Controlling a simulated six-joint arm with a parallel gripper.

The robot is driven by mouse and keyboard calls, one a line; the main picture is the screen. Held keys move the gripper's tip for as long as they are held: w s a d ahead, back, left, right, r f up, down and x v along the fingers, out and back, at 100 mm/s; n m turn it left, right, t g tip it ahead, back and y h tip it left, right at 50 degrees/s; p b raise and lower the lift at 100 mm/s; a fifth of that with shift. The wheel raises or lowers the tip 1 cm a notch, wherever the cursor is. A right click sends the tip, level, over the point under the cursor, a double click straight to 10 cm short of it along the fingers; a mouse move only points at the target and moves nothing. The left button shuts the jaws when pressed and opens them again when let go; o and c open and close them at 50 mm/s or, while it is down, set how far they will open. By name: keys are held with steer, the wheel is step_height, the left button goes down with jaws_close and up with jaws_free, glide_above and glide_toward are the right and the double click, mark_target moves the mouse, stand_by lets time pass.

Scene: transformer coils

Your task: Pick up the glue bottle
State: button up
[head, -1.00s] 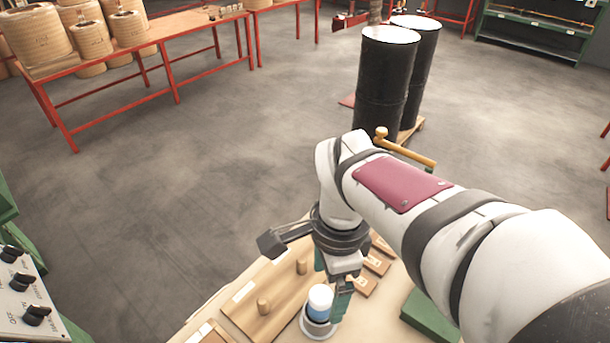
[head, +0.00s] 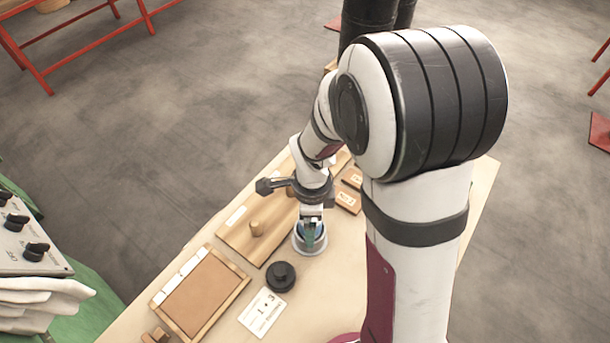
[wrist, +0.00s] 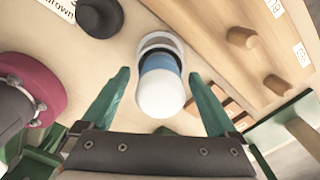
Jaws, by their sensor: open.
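The glue bottle (wrist: 160,84) is white with a blue band. It stands in a round pale grey holder (head: 312,246) on the wooden table. In the wrist view it lies between the two green fingers of my gripper (wrist: 160,92), with a gap on both sides. My gripper is open. In the head view my gripper (head: 310,228) is right over the bottle and hides most of it; only some blue (head: 304,229) shows.
A wooden board with pegs (head: 241,234) is close to the left of the bottle. A black round knob (head: 281,276), a printed card (head: 264,312) and a framed brown tray (head: 160,298) are nearer the front. Small labelled wooden blocks (head: 347,201) sit behind on the right.

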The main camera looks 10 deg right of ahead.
jaws_close()
steer(key=r, duration=0.3)
steer(key=d+r, duration=0.1)
steer(key=shift+s+r, duration=0.15)
steer(key=shift+r, duration=0.25)
steer(key=s+d+r, duration=0.4)
steer(key=d+r, duration=0.2)
steer(key=d, duration=0.3)
step_height(320, 180, up, 8)
steer(key=shift+s+d+f, duration=0.15)
steer(key=shift+s+d, duration=0.05)
steer(key=shift+d, duration=0.15)
